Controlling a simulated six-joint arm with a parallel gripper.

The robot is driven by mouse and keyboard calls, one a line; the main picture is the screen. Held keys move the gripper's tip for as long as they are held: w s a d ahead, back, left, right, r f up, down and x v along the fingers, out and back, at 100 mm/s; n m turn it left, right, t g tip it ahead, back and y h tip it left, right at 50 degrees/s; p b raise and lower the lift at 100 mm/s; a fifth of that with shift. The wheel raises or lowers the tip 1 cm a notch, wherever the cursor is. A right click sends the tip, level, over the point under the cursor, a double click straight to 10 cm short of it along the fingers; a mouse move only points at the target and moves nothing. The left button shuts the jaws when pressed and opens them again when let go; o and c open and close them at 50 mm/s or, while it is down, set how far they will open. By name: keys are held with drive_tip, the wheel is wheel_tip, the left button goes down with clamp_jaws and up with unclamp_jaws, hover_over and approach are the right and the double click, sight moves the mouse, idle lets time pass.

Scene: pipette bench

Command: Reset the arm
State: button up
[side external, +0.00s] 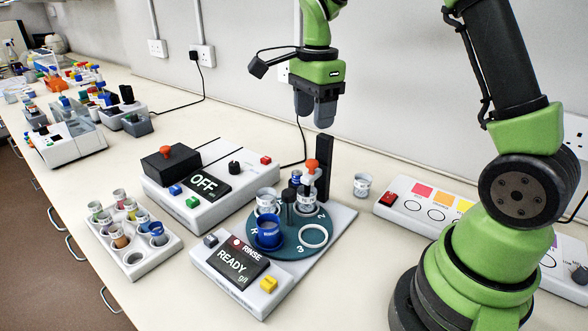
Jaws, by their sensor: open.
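My gripper (317,112) hangs from my green and black arm, fingers pointing down, above the bench behind the carousel device. It is open, with nothing visible between its fingers. It is apart from everything below it. The gap between the fingers is hard to see from this side.
The rinse device (228,289) with a dark turntable (288,248) holds several cups, and a black post (324,165) rises behind it. Left are the box reading OFF (218,212) and a vial rack (165,255). A lone cup (362,186) and colour panel (455,221) stand right.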

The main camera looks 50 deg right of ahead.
drive_tip(key=s+a+r+n+t, duration=0.3)
drive_tip(key=s+a+r+n, duration=0.3)
drive_tip(key=s+r+n, duration=0.15)
drive_tip(key=s+a+r+n+t+y, duration=0.1)
drive_tip(key=s+a+n+t, duration=0.3)
drive_tip(key=s+n, duration=0.6)
drive_tip(key=shift+a+r+y, duration=0.35)
drive_tip(key=shift+a+y, duration=0.15)
drive_tip(key=shift+a, duration=0.1)
drive_tip(key=shift+s+n, duration=0.1)
drive_tip(key=shift+n, duration=0.15)
idle(1.1)
